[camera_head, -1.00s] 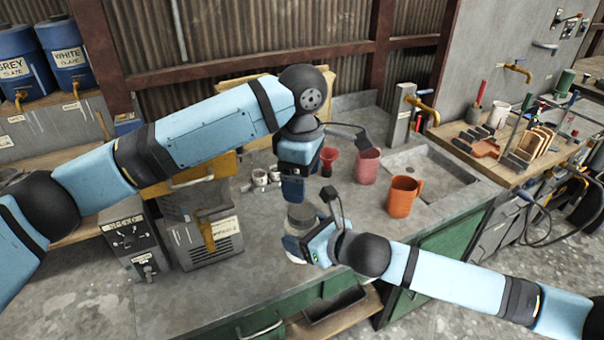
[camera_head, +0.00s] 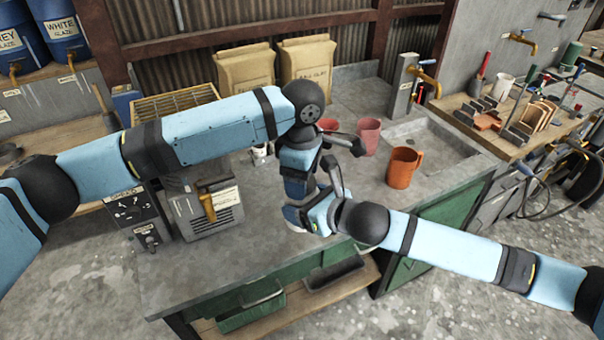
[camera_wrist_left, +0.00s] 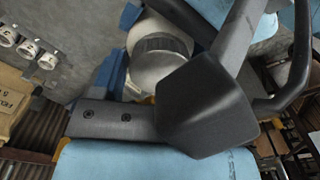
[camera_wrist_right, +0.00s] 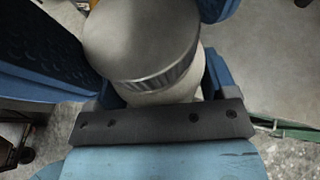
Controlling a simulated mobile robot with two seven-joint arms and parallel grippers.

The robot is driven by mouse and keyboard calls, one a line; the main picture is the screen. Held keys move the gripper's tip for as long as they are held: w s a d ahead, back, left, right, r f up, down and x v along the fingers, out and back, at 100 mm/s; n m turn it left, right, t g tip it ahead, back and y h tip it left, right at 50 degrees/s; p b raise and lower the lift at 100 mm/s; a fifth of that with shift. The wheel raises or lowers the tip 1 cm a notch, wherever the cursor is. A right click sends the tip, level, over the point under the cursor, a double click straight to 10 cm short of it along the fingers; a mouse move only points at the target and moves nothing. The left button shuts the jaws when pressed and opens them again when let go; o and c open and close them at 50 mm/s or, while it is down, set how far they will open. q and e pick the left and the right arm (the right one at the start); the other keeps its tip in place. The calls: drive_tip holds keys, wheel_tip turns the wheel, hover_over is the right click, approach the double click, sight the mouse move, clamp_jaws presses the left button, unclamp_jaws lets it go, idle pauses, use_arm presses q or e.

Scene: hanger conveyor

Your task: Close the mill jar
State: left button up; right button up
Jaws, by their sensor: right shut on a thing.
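The mill jar is pale with a rounded top and a ribbed grey band around it; it shows in the right wrist view (camera_wrist_right: 140,40) and the left wrist view (camera_wrist_left: 155,65). In the head view it is mostly hidden behind my grippers. My right gripper (camera_head: 305,222) is shut on the jar's body from the side, low at the counter. My left gripper (camera_head: 297,192) points down right above the jar. Its blue fingers seem apart on either side of the jar's top, with no clear grip visible. Whether the lid is seated cannot be told.
An orange mug (camera_head: 402,168) and a pink cup (camera_head: 368,136) stand to the right on the grey counter (camera_head: 275,235). A sink (camera_head: 430,140) lies beyond them. A grey machine box (camera_head: 208,212) stands to the left. The front of the counter is clear.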

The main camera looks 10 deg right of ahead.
use_arm(q)
drive_tip(key=c, duration=0.6)
drive_tip(key=shift+o, duration=0.2)
drive_tip(key=m, duration=0.6)
drive_tip(key=shift+m, duration=0.3)
drive_tip(key=o, duration=1)
drive_tip(key=shift+r, duration=2.3)
drive_tip(key=shift+c, duration=0.4)
